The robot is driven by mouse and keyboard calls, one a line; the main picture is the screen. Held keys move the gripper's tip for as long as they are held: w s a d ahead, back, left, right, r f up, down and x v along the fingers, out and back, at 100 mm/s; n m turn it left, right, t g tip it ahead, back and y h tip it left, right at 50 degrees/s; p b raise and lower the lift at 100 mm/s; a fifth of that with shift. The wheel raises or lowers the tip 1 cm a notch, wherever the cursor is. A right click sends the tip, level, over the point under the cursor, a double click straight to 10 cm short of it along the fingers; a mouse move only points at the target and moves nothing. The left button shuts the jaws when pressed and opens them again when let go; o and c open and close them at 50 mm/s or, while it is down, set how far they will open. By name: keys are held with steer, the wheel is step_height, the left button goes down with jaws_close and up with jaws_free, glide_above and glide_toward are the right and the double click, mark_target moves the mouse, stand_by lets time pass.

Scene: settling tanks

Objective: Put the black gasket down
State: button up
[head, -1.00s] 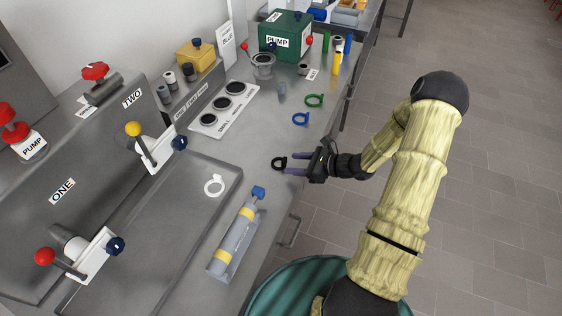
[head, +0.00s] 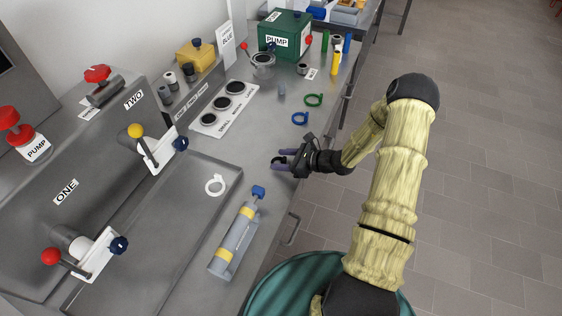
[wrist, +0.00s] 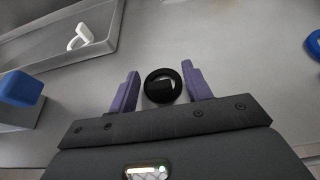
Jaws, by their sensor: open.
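The black gasket (wrist: 149,88) is a small ring. In the wrist view it sits between the two purple fingers of my gripper (wrist: 161,85), with a narrow gap on each side. The fingers are open and do not clasp it. In the head view my gripper (head: 283,160) is low over the grey worktop near its front edge, and the gasket (head: 279,160) shows dark between the fingertips. The gasket seems to lie flat on the worktop, though its underside is hidden.
A blue ring (head: 300,119) and a green ring (head: 313,100) lie farther back. A white ring (head: 215,185) is in the sunken tray at left. Bare worktop surrounds the gripper.

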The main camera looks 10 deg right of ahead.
jaws_close()
stand_by(0.3)
step_height(320, 180, up, 10)
steer(key=shift+b, duration=0.65)
stand_by(0.5)
